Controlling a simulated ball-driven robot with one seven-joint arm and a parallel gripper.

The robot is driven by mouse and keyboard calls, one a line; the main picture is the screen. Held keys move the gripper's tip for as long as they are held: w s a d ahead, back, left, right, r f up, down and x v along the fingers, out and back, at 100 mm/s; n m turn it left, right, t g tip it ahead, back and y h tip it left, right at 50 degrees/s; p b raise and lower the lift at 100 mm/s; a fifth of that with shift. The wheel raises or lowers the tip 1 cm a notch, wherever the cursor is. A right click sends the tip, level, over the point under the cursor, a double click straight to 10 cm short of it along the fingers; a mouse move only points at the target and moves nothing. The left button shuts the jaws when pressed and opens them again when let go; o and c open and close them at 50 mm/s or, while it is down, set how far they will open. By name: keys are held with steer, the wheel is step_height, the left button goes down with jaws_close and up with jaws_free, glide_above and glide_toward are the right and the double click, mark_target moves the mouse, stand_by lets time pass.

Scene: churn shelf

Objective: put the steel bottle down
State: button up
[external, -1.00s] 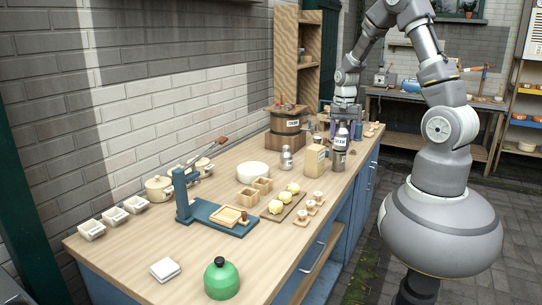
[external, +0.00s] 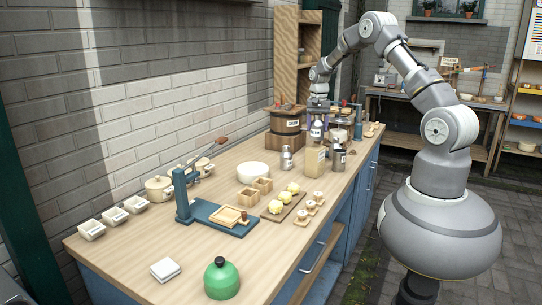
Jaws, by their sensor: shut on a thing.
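The steel bottle (external: 316,130), grey with a white label, is upright in my gripper (external: 317,116), near the back right of the wooden counter. My gripper is shut on it from above. The bottle shows just above and behind the tan carton (external: 316,163). Its lower end is hidden by the carton, so I cannot tell whether it touches the counter.
A steel canister (external: 339,161) stands right of the carton, and a small steel shaker (external: 286,158) to its left. A board with yellow pieces (external: 284,207) lies in front.

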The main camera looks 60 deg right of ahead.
mark_target(316, 133)
steer(key=shift+w+f+b, duration=0.15)
steer(key=shift+f+b, duration=0.2)
steer(key=shift+f, duration=1.4)
steer(key=shift+f, duration=0.15)
steer(key=o, duration=1.2)
steer(key=shift+o, duration=0.2)
